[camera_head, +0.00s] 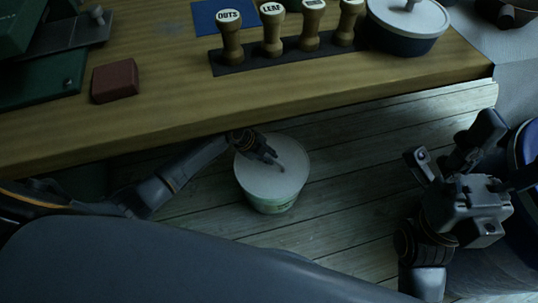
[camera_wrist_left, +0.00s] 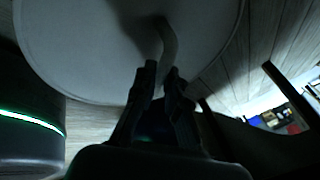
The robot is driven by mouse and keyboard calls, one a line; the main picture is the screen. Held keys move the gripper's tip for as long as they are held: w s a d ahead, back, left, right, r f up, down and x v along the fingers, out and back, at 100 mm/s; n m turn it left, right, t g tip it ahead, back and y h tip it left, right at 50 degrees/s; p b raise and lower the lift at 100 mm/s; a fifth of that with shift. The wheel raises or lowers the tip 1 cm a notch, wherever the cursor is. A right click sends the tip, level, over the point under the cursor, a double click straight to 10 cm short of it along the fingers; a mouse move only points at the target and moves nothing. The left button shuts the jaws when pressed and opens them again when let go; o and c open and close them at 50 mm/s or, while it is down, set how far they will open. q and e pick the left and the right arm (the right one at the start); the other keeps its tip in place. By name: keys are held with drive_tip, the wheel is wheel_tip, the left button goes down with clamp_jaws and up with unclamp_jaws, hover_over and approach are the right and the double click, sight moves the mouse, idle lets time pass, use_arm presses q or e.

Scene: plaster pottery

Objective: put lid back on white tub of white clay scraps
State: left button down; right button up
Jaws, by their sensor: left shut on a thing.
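The round white lid (camera_head: 262,178) lies over the mouth of the white tub (camera_head: 270,205) on the floor below the table's front edge. I cannot tell whether the lid is fully seated. My left gripper (camera_head: 275,160) is over the lid, shut on its thin curved handle. The left wrist view shows the lid's pale disc (camera_wrist_left: 90,50) and its handle (camera_wrist_left: 168,45), with the gripper's fingers (camera_wrist_left: 160,85) closed at the handle's near end. The scraps inside the tub are hidden. My right gripper (camera_head: 447,150) is open and empty, to the right of the tub.
The wooden table (camera_head: 170,105) stands above and behind the tub. It holds a dark red block (camera_head: 115,80), a rack of several stamps (camera_head: 272,35) and a lidded dark bowl (camera_head: 405,42). Floorboards (camera_head: 350,150) are clear between tub and right gripper.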

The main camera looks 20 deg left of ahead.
use_arm(q)
drive_tip(key=c, duration=0.8)
unclamp_jaws()
